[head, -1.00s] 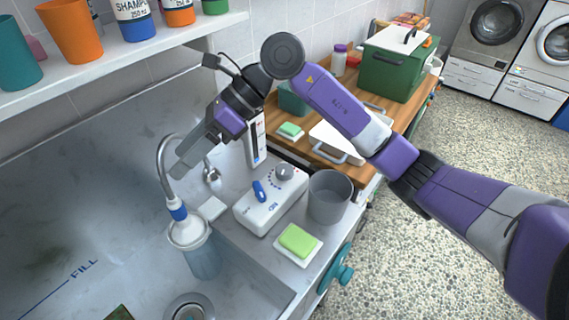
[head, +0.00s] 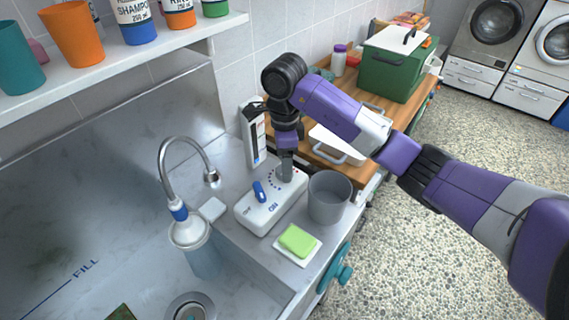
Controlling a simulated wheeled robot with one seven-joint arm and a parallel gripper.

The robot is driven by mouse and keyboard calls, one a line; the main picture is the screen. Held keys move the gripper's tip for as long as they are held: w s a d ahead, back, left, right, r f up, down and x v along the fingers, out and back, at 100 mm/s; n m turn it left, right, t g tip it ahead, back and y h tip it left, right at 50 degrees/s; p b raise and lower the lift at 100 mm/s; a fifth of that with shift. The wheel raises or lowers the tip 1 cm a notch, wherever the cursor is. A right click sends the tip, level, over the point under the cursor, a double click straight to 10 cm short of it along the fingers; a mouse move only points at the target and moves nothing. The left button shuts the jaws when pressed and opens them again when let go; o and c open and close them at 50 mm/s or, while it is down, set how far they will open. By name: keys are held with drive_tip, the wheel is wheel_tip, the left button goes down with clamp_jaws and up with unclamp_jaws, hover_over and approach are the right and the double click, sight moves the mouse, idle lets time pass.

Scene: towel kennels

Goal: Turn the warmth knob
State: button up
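A white control box (head: 262,215) sits on the counter beside the sink. It carries a blue switch (head: 259,191), "ON" lettering and an arc of blue dots around the place of its grey round knob. My gripper (head: 285,172) points straight down at that knob, with its fingers at knob height. The fingers and the knob blend together, so the knob is mostly hidden. I cannot tell whether the fingers are closed on it or only around it. A white upright gauge (head: 254,135) with a dark strip stands behind the box.
A grey cup (head: 329,198) stands close to the right of the box. A green sponge (head: 297,240) on a white dish lies in front. The sink with a curved faucet (head: 165,160) is to the left. A wooden cart with a green box (head: 388,75) stands behind.

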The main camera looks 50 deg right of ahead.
drive_tip(key=shift+f, duration=0.75)
drive_tip(key=c, duration=1.4)
